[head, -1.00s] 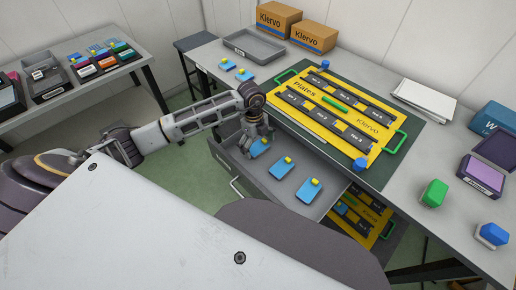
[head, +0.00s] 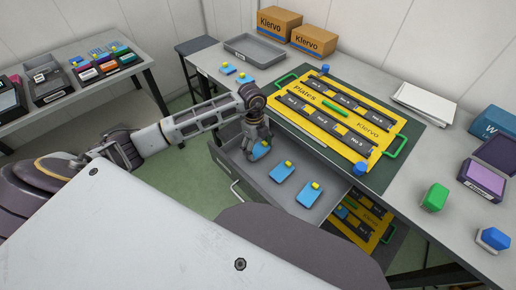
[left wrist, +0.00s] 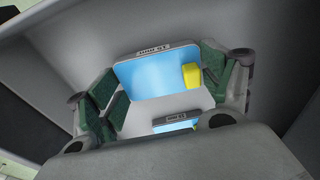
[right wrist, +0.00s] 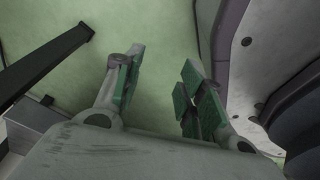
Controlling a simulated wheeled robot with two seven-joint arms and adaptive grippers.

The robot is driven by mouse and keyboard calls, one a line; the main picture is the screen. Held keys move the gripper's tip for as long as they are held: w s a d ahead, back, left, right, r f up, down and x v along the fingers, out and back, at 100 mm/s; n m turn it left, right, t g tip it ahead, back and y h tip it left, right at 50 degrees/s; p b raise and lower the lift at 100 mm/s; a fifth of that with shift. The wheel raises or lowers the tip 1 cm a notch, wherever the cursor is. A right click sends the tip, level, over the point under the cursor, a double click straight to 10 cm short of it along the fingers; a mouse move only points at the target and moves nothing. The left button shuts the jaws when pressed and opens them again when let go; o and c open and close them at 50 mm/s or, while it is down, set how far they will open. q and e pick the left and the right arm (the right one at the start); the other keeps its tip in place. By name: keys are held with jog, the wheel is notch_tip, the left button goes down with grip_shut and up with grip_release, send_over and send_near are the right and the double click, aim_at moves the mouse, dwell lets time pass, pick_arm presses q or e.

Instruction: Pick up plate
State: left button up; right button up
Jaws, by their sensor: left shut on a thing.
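Several flat blue plates with yellow knobs lie in the open grey drawer (head: 240,178) in the head view. The farthest drawer plate (head: 262,152) is partly hidden by my left gripper (head: 258,147), which reaches down into the drawer. In the left wrist view this plate (left wrist: 150,78) sits between the green-padded fingers, and my left gripper (left wrist: 168,84) is shut on it. A second drawer plate (head: 281,174) and a third (head: 307,197) lie nearer. My right gripper (right wrist: 163,88) is open and empty above green floor in the right wrist view; it is out of the head view.
A yellow plate board (head: 335,128) with green handles lies on the grey table above the drawer. Two more blue plates (head: 227,68) lie near a grey tray (head: 254,47). Cardboard boxes (head: 279,22) stand behind.

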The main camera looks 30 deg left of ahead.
aim_at(258, 149)
pick_arm(q)
notch_tip(258, 149, up, 17)
jog(key=p, duration=0.1)
jog(key=shift+r, duration=0.15)
pick_arm(e)
jog(key=shift+s+d+f, duration=0.15)
jog(key=shift+s+d, duration=0.2)
jog(key=shift+s, duration=0.25)
jog(key=shift+s+d+f, duration=0.1)
jog(key=shift+s+d, duration=0.25)
jog(key=shift+s, duration=0.25)
pick_arm(q)
jog(key=shift+r+p, duration=0.1)
jog(key=shift+p, duration=0.2)
pick_arm(e)
jog(key=shift+r, duration=0.15)
